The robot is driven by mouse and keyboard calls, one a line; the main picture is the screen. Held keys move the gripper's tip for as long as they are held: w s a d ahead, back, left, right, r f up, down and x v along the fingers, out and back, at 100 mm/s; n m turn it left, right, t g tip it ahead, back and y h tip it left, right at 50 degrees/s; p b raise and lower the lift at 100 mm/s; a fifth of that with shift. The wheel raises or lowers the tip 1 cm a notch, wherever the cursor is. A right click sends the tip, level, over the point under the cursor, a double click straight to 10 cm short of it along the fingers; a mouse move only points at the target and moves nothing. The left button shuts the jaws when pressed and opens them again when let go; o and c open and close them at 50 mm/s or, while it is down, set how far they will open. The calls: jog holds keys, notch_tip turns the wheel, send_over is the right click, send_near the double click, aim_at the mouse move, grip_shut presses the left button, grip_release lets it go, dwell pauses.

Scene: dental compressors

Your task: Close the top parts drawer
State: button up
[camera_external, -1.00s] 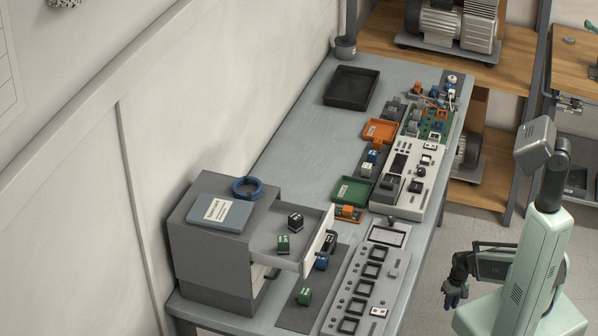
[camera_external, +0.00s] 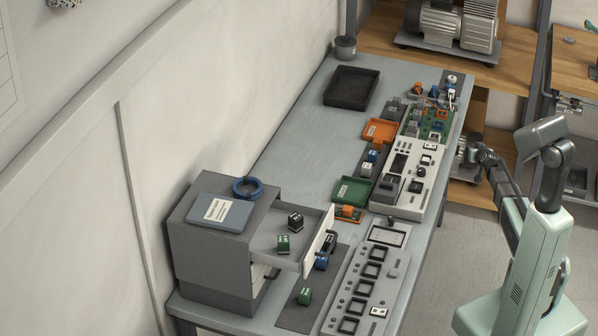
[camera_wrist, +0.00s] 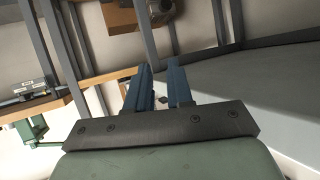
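The top parts drawer (camera_external: 262,246) of the grey cabinet (camera_external: 205,262) is pulled out toward the right in the external view. My gripper (camera_external: 464,150) is raised at the right, beyond the bench's right edge and well apart from the drawer. In the wrist view its two blue fingers (camera_wrist: 161,82) are apart with nothing between them. The drawer is not in the wrist view.
A blue ring (camera_external: 247,187) and a labelled grey binder (camera_external: 222,212) lie on the cabinet.

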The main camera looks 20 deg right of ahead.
jog(key=w+r+m+t, duration=0.1)
jog(key=w+r+t, duration=0.35)
jog(key=r, duration=1.25)
jog(key=s+a+r+g+y, duration=0.15)
jog(key=a+y, duration=0.25)
jog(key=a, duration=1)
jog(key=s+a+r+g+y, duration=0.1)
jog(key=a+r+g+y, duration=0.2)
jog(key=a, duration=1.1)
jog(key=s+a+r+y, duration=0.25)
jog(key=a+y, duration=0.25)
jog(key=a, duration=1)
jog(key=s+a+r+g+y, duration=0.3)
jog(key=s+a, duration=0.3)
jog(key=a, duration=0.4)
jog(key=n+g+y, duration=0.3)
jog(key=n+g, duration=0.1)
jog(key=g, duration=1.2)
send_near(334, 242)
jog(key=x, duration=1)
